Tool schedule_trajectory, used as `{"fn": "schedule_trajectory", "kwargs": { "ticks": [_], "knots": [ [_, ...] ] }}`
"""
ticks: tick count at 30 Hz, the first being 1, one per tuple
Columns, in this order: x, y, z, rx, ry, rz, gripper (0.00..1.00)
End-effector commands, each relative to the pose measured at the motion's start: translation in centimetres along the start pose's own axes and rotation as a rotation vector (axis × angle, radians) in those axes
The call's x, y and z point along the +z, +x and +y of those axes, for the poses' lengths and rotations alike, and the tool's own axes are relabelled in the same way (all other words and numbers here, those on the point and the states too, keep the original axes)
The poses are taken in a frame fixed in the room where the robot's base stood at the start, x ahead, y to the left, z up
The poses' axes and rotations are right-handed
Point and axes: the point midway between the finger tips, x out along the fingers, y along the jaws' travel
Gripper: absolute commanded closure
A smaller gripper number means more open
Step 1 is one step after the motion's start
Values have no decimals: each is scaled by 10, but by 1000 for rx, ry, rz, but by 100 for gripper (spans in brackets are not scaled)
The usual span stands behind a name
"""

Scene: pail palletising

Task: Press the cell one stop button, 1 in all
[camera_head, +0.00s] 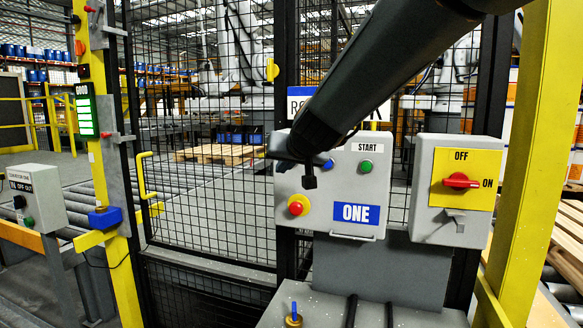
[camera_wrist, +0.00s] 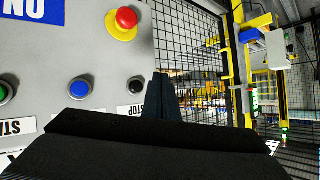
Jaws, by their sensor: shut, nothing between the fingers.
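The grey control box marked ONE (camera_head: 285,186) hangs on the mesh fence. It carries a green START button (camera_head: 366,165), a blue button (camera_head: 328,163) and a red mushroom button on a yellow collar (camera_head: 297,206). The black STOP button is hidden behind my arm in the head view. In the wrist view, upside down, the black STOP button (camera_wrist: 136,86) sits beside the blue button (camera_wrist: 80,89), its label partly covered. My gripper (camera_wrist: 162,92) is shut and empty, close to the STOP button. Contact cannot be told.
A grey switch box with a red rotary handle (camera_head: 461,181) stands to the right, beside a yellow post (camera_head: 520,150). A smaller grey box (camera_head: 37,198) stands at far left by a roller conveyor. A grey ledge with a blue-topped key (camera_head: 293,315) lies below.

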Motion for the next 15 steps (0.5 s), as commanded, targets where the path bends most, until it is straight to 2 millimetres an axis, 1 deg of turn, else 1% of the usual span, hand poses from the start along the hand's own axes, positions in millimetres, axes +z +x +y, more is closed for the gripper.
{"fn": "schedule_trajectory", "kwargs": {
  "ticks": [1, 7, 15],
  "knots": [
    [-2, 7, 5, 3, -5, 0, 100],
    [-14, 22, 16, 2, -7, 0, 100],
    [-23, 32, 23, 1, -7, 0, 100]
  ]
}}
